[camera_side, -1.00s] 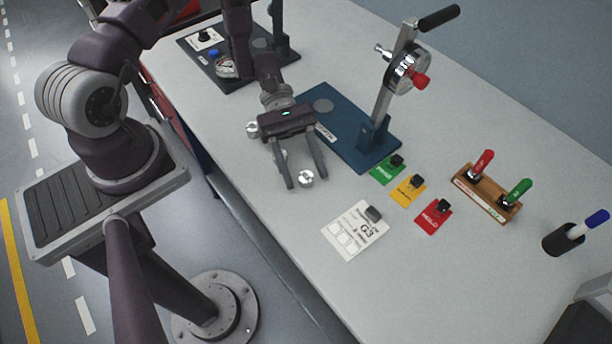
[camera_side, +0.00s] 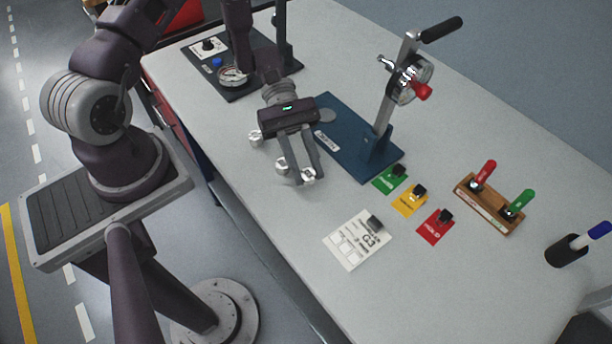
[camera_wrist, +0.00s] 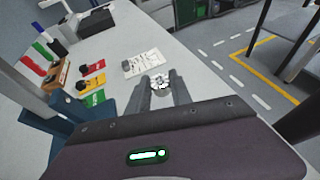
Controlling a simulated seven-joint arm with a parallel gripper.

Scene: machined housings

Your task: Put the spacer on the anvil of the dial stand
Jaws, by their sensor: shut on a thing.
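The spacer, a small silver round part (camera_side: 308,175), stands on the pale bench between the fingertips of my gripper (camera_side: 306,179). In the wrist view the spacer (camera_wrist: 160,85) shows holes in its top, with one finger against each side. My gripper is shut on it. Behind it stands a blue-based stand (camera_side: 350,150) with a slanted column, a chrome round head (camera_side: 408,82) and a black handle. A flat grey disc, seemingly its anvil (camera_side: 326,115), lies bare on the base. I cannot read the base's label.
Two similar silver parts stand close left of my gripper, one near (camera_side: 282,166) and one farther (camera_side: 255,138). A dark-based fixture (camera_side: 245,90) with a dial is at the back left. Coloured cards, a white card (camera_side: 357,240) and a wooden rack (camera_side: 488,203) are to the right.

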